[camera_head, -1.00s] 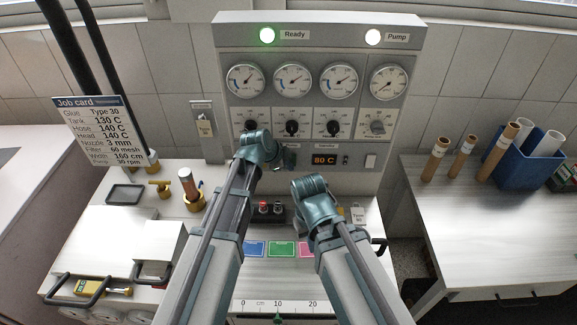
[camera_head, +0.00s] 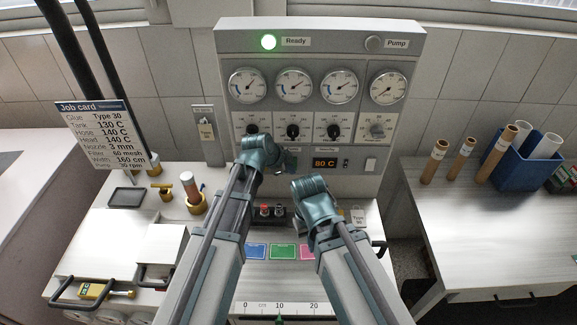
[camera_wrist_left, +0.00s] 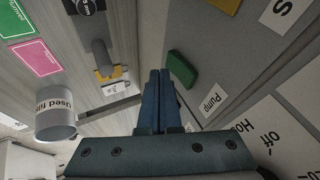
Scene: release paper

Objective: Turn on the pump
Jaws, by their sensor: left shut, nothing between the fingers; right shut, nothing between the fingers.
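The pump lamp (camera_head: 373,43), labelled Pump, is grey and unlit at the top right of the grey control panel (camera_head: 320,30). A green switch (camera_wrist_left: 182,69) beside a label reading Pump (camera_wrist_left: 211,103) shows in the left wrist view; my left arm hides it in the head view. My left gripper (camera_head: 290,166) is at the lower part of the panel, and its shut, empty blue fingers (camera_wrist_left: 160,75) are close beside the green switch. I cannot tell whether they touch. My right gripper (camera_head: 303,228) is shut and lower down, in front of the panel's base.
The Ready lamp (camera_head: 268,42) glows green. A job card (camera_head: 95,135) stands at left. A blue bin (camera_head: 525,165) with tubes sits on the right table (camera_head: 490,240).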

